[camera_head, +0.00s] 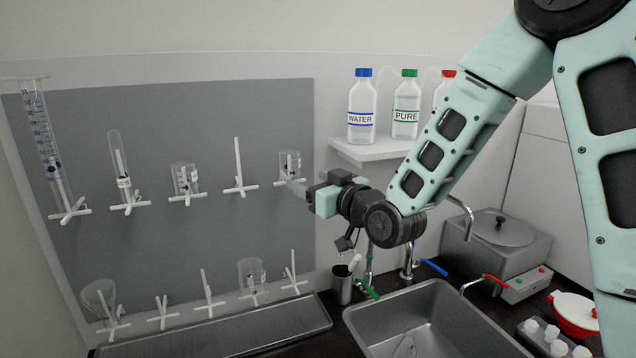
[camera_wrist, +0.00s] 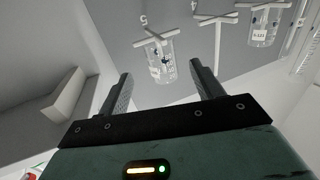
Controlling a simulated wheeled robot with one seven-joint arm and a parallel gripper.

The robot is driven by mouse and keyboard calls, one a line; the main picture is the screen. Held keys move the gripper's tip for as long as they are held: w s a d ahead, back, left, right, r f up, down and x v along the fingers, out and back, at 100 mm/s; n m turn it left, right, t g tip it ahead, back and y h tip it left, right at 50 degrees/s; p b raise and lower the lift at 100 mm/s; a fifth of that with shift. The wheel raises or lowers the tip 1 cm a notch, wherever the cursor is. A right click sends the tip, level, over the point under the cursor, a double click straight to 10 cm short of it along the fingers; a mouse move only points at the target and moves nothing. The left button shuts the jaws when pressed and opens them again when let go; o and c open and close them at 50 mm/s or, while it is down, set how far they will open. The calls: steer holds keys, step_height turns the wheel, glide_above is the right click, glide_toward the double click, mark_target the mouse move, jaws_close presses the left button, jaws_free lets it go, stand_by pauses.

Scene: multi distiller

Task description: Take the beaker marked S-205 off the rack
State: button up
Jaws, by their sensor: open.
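A small clear glass beaker (camera_head: 290,160) hangs upside down on the far-right peg of the rack's upper row (camera_head: 240,100). In the wrist view this beaker (camera_wrist: 160,62) sits on the peg marked 5, framed between my two fingers. A similar small beaker (camera_head: 184,178) is on the middle upper peg; it also shows in the wrist view (camera_wrist: 264,28) at the top right. The beaker labels are too small to read surely. My gripper (camera_head: 303,188) is open and empty, just below and right of the far-right beaker. I cannot tell whether it touches it.
A tall cylinder (camera_head: 44,135) and a tube (camera_head: 118,160) hang further left. More glassware (camera_head: 251,270) hangs on the lower row, above a metal tray (camera_head: 225,330). A shelf with bottles (camera_head: 361,105) is right of the rack. A sink (camera_head: 430,315) lies below my arm.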

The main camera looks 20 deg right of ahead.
mark_target(296, 175)
steer(key=x, duration=0.6)
steer(key=shift+w+a+f, duration=0.15)
steer(key=shift+w+a, duration=0.05)
steer(key=shift+w, duration=0.2)
steer(key=shift+x, duration=1.05)
steer(key=shift+c, duration=0.4)
steer(key=c, duration=0.8)
steer(key=shift+r+p, duration=3)
steer(key=shift+r, duration=3.65)
steer(key=shift+c, duration=0.3)
steer(key=shift+f, duration=0.1)
